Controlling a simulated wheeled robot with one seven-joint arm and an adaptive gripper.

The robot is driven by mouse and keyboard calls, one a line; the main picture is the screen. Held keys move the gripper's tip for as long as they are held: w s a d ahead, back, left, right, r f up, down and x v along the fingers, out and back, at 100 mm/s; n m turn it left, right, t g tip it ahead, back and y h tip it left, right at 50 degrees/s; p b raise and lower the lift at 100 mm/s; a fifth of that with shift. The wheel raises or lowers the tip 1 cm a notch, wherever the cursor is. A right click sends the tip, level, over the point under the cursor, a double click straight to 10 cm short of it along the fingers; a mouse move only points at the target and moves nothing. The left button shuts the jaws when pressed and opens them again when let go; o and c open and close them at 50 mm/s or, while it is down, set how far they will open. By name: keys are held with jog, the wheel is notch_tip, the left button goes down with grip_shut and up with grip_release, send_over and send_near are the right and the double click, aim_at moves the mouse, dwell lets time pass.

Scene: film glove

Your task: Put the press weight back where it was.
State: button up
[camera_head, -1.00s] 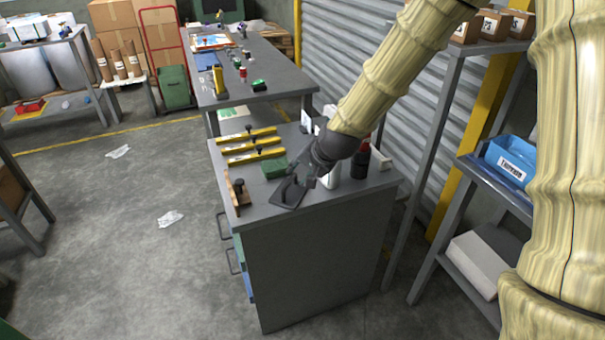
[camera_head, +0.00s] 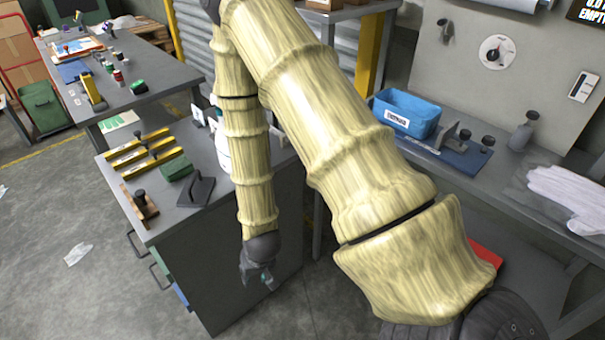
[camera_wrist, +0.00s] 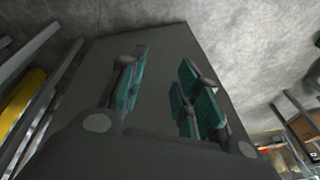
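A dark grey flat plate with an upright handle (camera_head: 195,188), which looks like the press weight, stands on the grey cabinet top (camera_head: 215,168) near its front edge. Nothing is holding it. My gripper (camera_head: 260,280) hangs lower, to the right of the plate and in front of the cabinet's side, apart from both. In the wrist view, the teal-padded fingers of my gripper (camera_wrist: 162,95) stand apart with nothing between them. Behind them is a plain dark grey surface. My arm hides part of the cabinet top's right side.
Yellow bars (camera_head: 140,150), a green block (camera_head: 175,167) and a wooden block with a knob (camera_head: 140,203) share the cabinet top. A bench at right holds a blue bin (camera_head: 405,110), a blue plate with dark fixtures (camera_head: 450,150) and white gloves (camera_head: 570,195). Floor at left is mostly clear.

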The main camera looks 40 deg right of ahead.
jog(key=s+f+n+g, duration=0.1)
jog(key=s+f, duration=0.4)
jog(key=s, duration=0.5)
jog(key=s+f+n+g, duration=0.2)
jog(key=s+f, duration=0.3)
jog(key=s, duration=0.6)
jog(key=shift+a+f+n+h, duration=0.15)
jog(key=shift+a+n+h, duration=0.2)
jog(key=shift+n, duration=0.35)
jog(key=shift+s+d, duration=0.1)
jog(key=shift+s, duration=0.05)
